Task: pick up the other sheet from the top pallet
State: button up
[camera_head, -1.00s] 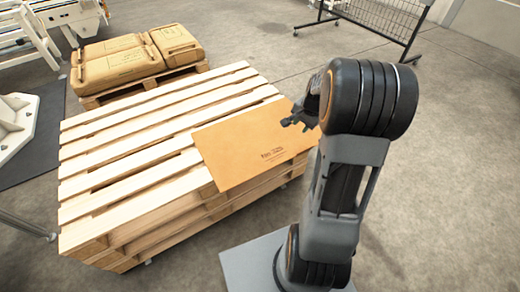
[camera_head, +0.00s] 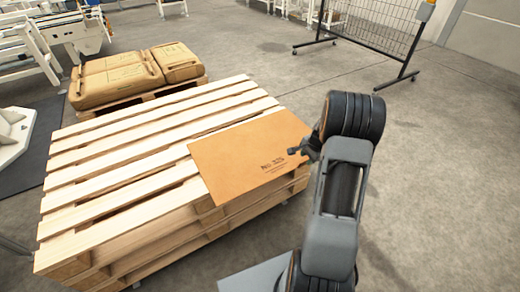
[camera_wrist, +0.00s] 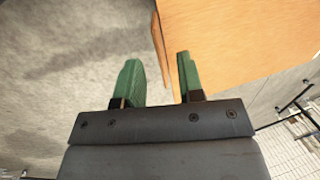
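An orange-brown sheet (camera_head: 250,157) with dark print lies flat on the right end of the top wooden pallet (camera_head: 120,147), its right corner jutting toward my arm. My gripper (camera_head: 303,152) is at that right edge of the sheet. In the wrist view, the green fingers of my gripper (camera_wrist: 158,80) are apart, with a gap between them. The sheet (camera_wrist: 235,40) fills the upper right there, with its edge running between the fingertips. Whether the fingers touch the sheet cannot be told.
The pallet stands on more pallets in a stack. Behind it, brown wrapped sacks (camera_head: 125,75) lie on a low pallet. A black wire-mesh rack (camera_head: 375,30) on wheels stands at the back right. The concrete floor on the right is clear.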

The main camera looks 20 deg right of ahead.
aim_at(305, 163)
jog(key=shift+b+x, duration=1.35)
jog(key=shift+x, duration=1.35)
jog(key=shift+d, duration=0.15)
jog(key=shift+c, duration=0.2)
grip_shut()
jog(key=shift+r, duration=0.1)
